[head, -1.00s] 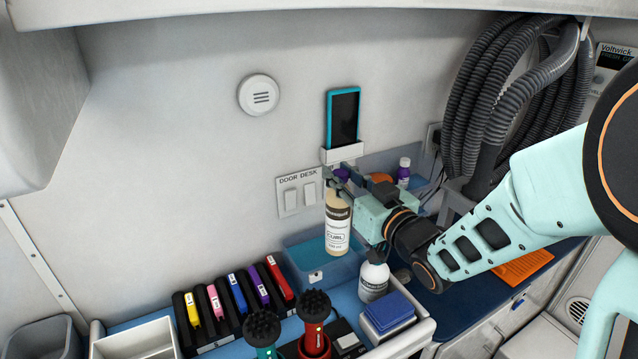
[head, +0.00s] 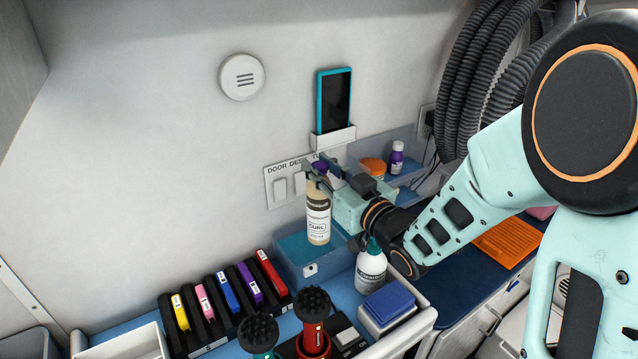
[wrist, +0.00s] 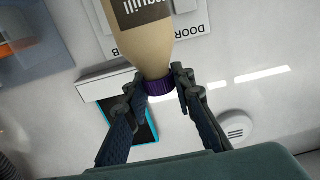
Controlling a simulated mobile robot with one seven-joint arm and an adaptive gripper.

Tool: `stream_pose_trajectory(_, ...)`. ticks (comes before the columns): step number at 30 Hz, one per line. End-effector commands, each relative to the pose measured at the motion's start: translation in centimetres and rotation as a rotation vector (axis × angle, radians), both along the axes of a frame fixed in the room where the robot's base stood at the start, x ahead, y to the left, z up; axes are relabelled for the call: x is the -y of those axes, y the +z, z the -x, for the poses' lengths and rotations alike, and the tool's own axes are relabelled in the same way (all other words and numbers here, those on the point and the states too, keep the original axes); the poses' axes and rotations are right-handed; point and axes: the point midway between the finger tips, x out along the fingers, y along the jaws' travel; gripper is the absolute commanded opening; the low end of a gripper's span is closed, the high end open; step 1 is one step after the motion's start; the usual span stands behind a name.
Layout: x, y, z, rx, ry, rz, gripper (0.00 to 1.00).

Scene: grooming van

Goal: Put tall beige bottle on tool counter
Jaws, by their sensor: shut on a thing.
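The tall beige bottle (head: 318,218) has a purple cap and a dark and white label. It hangs upright in the head view, over or in front of the clear blue bin (head: 296,262). My gripper (head: 322,176) is shut on its cap end from the right. In the wrist view, my gripper (wrist: 165,88) has its two fingers at either side of the purple cap, and the bottle (wrist: 148,42) runs up out of the picture. The blue-topped tool counter (head: 222,318) lies below. The bottle's base appears clear of the counter.
A white spray bottle (head: 371,268) and a blue stack of pads (head: 388,308) stand right of the bin. A phone holder (head: 333,138) is on the wall behind.

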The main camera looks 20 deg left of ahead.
Motion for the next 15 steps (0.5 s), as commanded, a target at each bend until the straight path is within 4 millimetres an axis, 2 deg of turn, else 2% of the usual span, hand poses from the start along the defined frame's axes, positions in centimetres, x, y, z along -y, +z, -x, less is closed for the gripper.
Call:
stream_pose_trajectory(4, 0.0, -2.4, 0.0, 0.0, 0.0, -0.001, 0.0)
stream_pose_trajectory(15, 0.0, -4.2, 0.0, 0.001, -0.001, -0.002, 0.0)
